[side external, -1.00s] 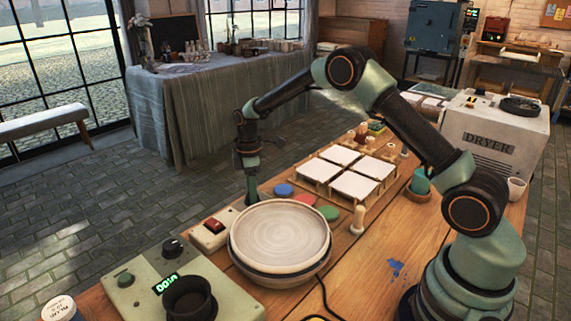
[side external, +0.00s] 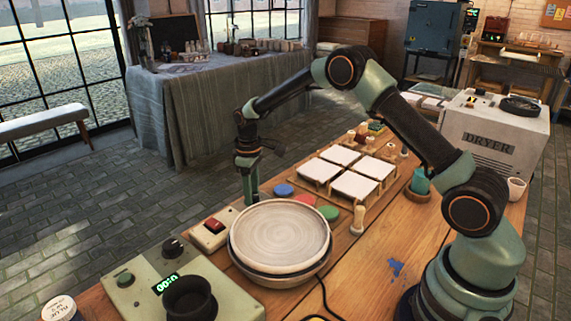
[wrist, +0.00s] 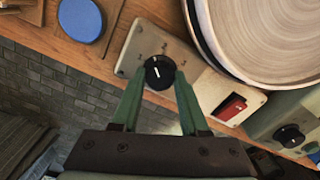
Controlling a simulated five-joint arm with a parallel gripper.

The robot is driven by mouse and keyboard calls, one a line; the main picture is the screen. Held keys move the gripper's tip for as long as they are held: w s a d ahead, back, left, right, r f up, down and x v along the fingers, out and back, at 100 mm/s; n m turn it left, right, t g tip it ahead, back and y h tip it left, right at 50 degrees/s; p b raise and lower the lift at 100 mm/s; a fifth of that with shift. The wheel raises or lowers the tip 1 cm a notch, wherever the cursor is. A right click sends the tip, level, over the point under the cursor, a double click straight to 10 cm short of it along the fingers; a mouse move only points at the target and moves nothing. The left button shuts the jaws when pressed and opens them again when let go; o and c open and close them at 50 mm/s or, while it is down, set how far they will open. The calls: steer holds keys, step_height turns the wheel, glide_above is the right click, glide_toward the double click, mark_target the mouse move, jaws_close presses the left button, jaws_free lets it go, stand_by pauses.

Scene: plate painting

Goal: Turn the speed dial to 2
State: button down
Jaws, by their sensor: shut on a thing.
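The black speed dial (wrist: 158,72) sits on a pale control box with a red switch. In the side external view my gripper (side external: 250,198) points straight down at the far end of the control box (side external: 215,230), behind the plate, and the dial is hidden there.
A round pale plate (side external: 280,237) on a wheel stands close beside the box. The red switch (wrist: 230,107) is on the same box. A green-grey unit (side external: 140,285) with a knob and lit display is at front left. Blue, red and green discs and white tiles lie behind the plate.

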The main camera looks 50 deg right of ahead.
steer(key=m, duration=0.5)
steer(key=shift+r+m, duration=0.1)
steer(key=shift+m, duration=0.2)
stand_by(0.4)
steer(key=shift+c, duration=2.1)
jaws_free()
step_height(320, 180, up, 12)
